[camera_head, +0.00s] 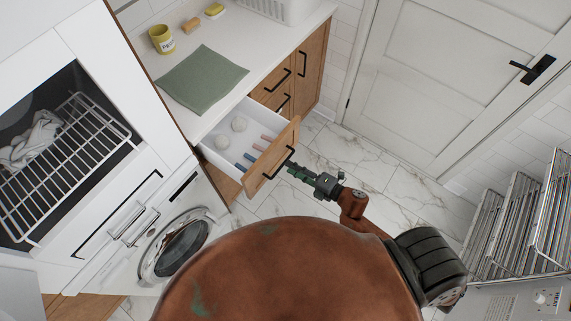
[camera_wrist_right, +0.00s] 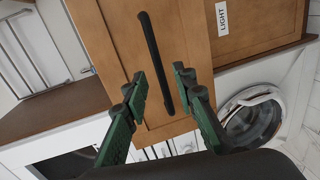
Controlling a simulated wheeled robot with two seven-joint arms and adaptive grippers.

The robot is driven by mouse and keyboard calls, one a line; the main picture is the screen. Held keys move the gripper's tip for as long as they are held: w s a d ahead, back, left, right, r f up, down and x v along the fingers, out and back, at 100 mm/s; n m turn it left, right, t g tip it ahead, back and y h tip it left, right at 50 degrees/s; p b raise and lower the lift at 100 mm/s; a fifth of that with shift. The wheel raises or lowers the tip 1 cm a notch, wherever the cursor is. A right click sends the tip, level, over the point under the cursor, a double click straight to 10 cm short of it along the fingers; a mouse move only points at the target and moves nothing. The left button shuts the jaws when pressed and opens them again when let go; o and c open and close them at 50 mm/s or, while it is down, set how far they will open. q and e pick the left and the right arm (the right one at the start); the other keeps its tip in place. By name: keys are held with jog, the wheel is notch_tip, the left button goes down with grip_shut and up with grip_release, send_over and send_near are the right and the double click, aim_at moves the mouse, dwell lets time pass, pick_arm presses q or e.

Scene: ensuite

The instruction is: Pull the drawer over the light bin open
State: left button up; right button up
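The wooden drawer (camera_head: 273,160) in the head view stands pulled out from the cabinet under the white counter. Its white inside holds two pale balls and several pink and blue pegs. Its front bears a black bar handle (camera_head: 278,163), which also shows in the right wrist view (camera_wrist_right: 152,50). My right gripper (camera_head: 297,172) is just in front of this handle. In the wrist view its green and black fingers (camera_wrist_right: 161,84) are apart on either side of the handle's lower part, with gaps visible. The light bin's front (camera_wrist_right: 262,32), labelled LIGHT, is beside the drawer front there. My left gripper is not seen.
A green cloth (camera_head: 202,79), yellow tin (camera_head: 161,39) and white basket (camera_head: 283,8) are on the counter. A washing machine (camera_head: 176,246) stands left of the drawer. Wire racks (camera_head: 507,225) are at right. Marble floor (camera_head: 345,145) is clear before the door.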

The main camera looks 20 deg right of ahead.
jog(key=v, duration=0.7)
jog(key=shift+s+d, duration=0.1)
jog(key=s+d+f+m+g+h, duration=0.1)
jog(key=d+f+m+h, duration=0.3)
jog(key=f, duration=0.5)
jog(key=s+d+f+m+h, duration=0.1)
jog(key=d+f+m, duration=0.4)
jog(key=f, duration=0.5)
jog(key=s+d+f+m+g+h, duration=0.1)
jog(key=s+d+f+m+g, duration=0.2)
jog(key=f, duration=0.4)
jog(key=s+d+f+m+g+h, duration=0.1)
jog(key=s+d+f+m+h, duration=0.1)
jog(key=s+f, duration=0.45)
jog(key=s+a+f+m+g, duration=0.1)
jog(key=s+f+m+g, duration=0.1)
jog(key=s+f, duration=0.4)
jog(key=s+a+f+m+g, duration=0.2)
jog(key=s+f, duration=0.4)
jog(key=s, duration=0.6)
jog(key=s+a+f+m+g, duration=0.2)
jog(key=s+f+m+g, duration=0.1)
jog(key=s+f+m, duration=0.2)
jog(key=s+f, duration=0.2)
jog(key=s, duration=0.2)
jog(key=shift+s+a+g, duration=0.15)
jog(key=shift+s+g, duration=0.15)
